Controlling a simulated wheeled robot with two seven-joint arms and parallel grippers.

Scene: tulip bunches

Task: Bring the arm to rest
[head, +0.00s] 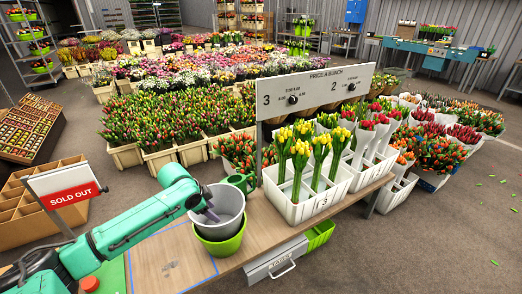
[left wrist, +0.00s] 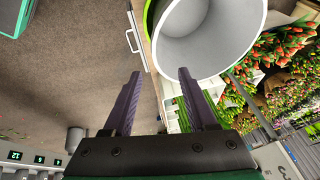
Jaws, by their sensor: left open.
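My left arm (head: 120,225) comes in from the left in the head view. Its gripper (head: 208,212) is at the grey bucket (head: 232,205), which sits in a green pot (head: 222,246) on the wooden bench. In the left wrist view the two purple fingers (left wrist: 158,98) stand apart with nothing between them. The pale bucket (left wrist: 205,35) shows just beyond the fingertips. I cannot tell whether a finger touches its rim. My right gripper is in neither view.
A white crate (head: 293,208) of yellow tulip bunches stands right of the bucket, under a price sign (head: 317,88). A "SOLD OUT" sign (head: 68,195) stands left of my arm. A blue-outlined area (head: 170,262) of the bench (head: 270,232) is bare.

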